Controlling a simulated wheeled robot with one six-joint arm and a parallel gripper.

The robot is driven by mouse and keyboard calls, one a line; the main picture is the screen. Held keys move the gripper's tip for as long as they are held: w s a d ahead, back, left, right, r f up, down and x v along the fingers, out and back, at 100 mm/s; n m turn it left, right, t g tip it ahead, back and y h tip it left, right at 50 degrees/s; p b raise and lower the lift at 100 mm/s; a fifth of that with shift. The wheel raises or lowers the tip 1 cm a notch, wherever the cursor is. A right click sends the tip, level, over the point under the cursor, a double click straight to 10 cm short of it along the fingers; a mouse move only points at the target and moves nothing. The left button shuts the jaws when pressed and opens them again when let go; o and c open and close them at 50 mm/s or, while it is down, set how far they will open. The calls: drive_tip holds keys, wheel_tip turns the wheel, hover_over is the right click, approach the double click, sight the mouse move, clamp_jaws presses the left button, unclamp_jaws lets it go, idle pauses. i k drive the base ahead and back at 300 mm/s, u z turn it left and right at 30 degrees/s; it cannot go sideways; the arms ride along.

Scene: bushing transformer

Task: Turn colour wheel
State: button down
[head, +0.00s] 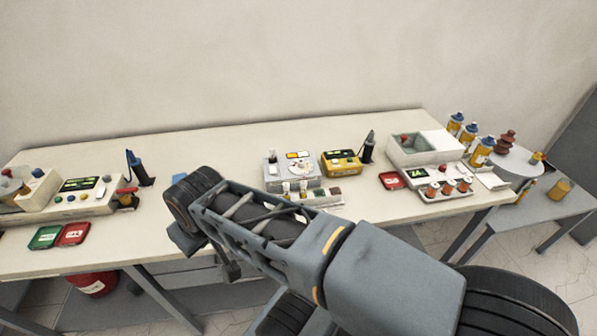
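A grey box device (291,172) stands near the middle of the table. On its top is a pale round dial with small coloured patches (299,161), which looks like the colour wheel. My arm reaches across the front of the table from the lower right, its far joint to the left of the grey device. Dark parts of mine hang below the arm near the table's front edge, and I cannot make out any fingertips there. Nothing of mine is seen touching the wheel. My arm hides part of the table in front of the device.
A yellow meter (342,163) and a black handheld tool (369,147) stand right of the device. A row of small vials (305,194) sits before it. A white tub unit (424,148) is farther right, a control panel (81,195) far left. The table (215,150) behind is clear.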

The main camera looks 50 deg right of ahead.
sight(300, 167)
drive_tip(key=u, duration=0.05)
drive_tip(key=k, duration=0.3)
drive_tip(key=z, duration=1.55)
drive_tip(key=i, duration=0.5)
drive_tip(key=u, duration=0.15)
drive_tip(key=k, duration=0.1)
drive_tip(key=u, duration=0.3)
